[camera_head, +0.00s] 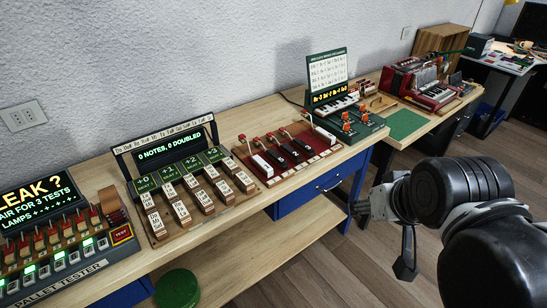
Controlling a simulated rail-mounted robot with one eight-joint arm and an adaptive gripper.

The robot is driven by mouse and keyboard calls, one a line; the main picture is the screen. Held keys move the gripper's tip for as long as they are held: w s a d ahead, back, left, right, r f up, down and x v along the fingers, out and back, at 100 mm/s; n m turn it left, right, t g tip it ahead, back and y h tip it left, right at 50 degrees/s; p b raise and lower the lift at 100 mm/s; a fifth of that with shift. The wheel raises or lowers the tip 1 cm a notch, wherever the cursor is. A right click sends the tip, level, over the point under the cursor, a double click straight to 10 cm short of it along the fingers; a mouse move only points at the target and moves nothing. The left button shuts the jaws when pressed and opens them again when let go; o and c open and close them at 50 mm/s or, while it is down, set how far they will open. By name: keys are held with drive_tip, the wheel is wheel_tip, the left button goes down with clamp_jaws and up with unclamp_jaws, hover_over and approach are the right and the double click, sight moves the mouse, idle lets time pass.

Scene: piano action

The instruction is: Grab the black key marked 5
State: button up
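A dark red tray (246,157) on the wooden bench, near the middle of the view, holds several narrow keys. Black keys (291,154) lie side by side in it, with a white key (262,166) at the left end and another white key (325,135) at the right end. Small marks show on the keys, but they are too small for me to tell which black key bears the 5. My gripper (364,206) is at the right, in front of the bench and apart from the tray. Its fingers are small and partly hidden, so I cannot tell whether they are open.
Left of the tray stands a unit with wooden keys (182,212) and a green display (172,148). A pallet tester (62,272) is at far left. Right are a green keyboard unit (352,127), a green mat (405,124) and a red accordion-like instrument (422,85).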

drive_tip(key=w+a+r+n, duration=0.2)
drive_tip(key=w+r, duration=0.1)
drive_tip(key=w, duration=0.6)
drive_tip(key=n+g+y+b, duration=0.2)
drive_tip(key=n+g+y, duration=0.1)
drive_tip(key=n, duration=0.2)
hover_over(275, 154)
drive_tip(key=s+d, duration=0.4)
drive_tip(key=s, duration=0.1)
wheel_tip(275, 154, down, 11)
drive_tip(key=shift+g, duration=0.3)
drive_tip(key=x, duration=1.4)
drive_tip(key=shift+w+a+f, duration=0.1)
drive_tip(key=shift+w+a, duration=0.1)
drive_tip(key=shift+w, duration=0.1)
clamp_jaws()
